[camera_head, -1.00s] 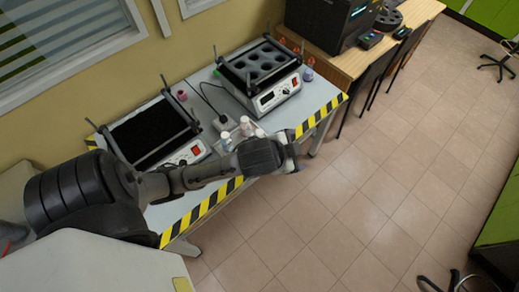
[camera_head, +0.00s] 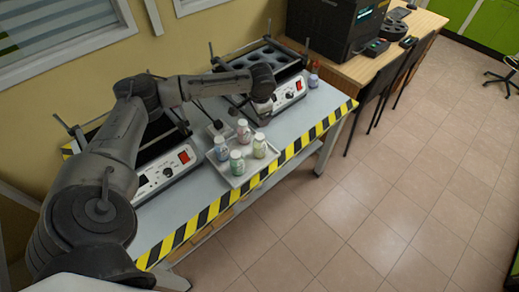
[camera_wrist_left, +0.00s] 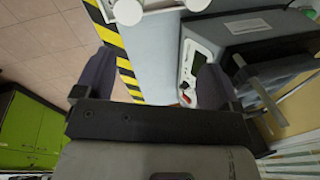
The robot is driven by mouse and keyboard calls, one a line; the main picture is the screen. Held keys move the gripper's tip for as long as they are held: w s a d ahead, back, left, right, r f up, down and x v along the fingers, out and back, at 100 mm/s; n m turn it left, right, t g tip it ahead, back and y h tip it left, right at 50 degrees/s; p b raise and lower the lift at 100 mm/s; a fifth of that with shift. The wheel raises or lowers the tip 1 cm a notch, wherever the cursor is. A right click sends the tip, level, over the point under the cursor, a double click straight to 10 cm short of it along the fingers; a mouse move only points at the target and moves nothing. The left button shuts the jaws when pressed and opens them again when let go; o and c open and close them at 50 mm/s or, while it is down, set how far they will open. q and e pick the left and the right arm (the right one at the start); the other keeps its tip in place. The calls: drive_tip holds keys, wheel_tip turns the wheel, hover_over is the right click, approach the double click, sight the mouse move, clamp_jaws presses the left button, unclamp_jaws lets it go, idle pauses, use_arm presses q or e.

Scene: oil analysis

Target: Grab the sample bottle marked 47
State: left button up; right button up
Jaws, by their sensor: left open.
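Several small white-capped sample bottles stand upright in a shallow white tray (camera_head: 238,182) near the striped table edge. They are a blue-banded bottle (camera_head: 221,149), a reddish one (camera_head: 243,131), a green one (camera_head: 237,163) and a light green one (camera_head: 259,146). No number is readable, so I cannot tell which is 47. My left gripper (camera_head: 262,114) is beyond the tray, by the front of the right shaker. In the left wrist view its fingers (camera_wrist_left: 151,78) are spread and empty, and two white caps (camera_wrist_left: 128,11) show at the top edge. My right gripper is not visible.
The right shaker (camera_head: 283,92) with a round-holed rack stands close behind my left gripper. The left shaker (camera_head: 166,172) is partly behind my arm. A small reddish-capped bottle (camera_head: 313,76) stands right of the right shaker. A dark machine (camera_head: 330,25) sits on the wooden desk.

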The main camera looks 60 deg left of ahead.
sight(260, 136)
use_arm(q)
drive_tip(key=f+n+h, duration=0.1)
drive_tip(key=f, duration=0.2)
drive_tip(key=d+f+n+b, duration=0.1)
drive_tip(key=f, duration=0.2)
drive_tip(key=d+f+n+h+b, duration=0.1)
drive_tip(key=f, duration=0.2)
drive_tip(key=shift+s+f+g+h, duration=0.15)
drive_tip(key=shift+s+g+h, duration=0.1)
drive_tip(key=shift+g+h, duration=0.05)
drive_tip(key=shift+f+b, duration=0.95)
drive_tip(key=shift+f, duration=1.7)
drive_tip(key=c, duration=1.2)
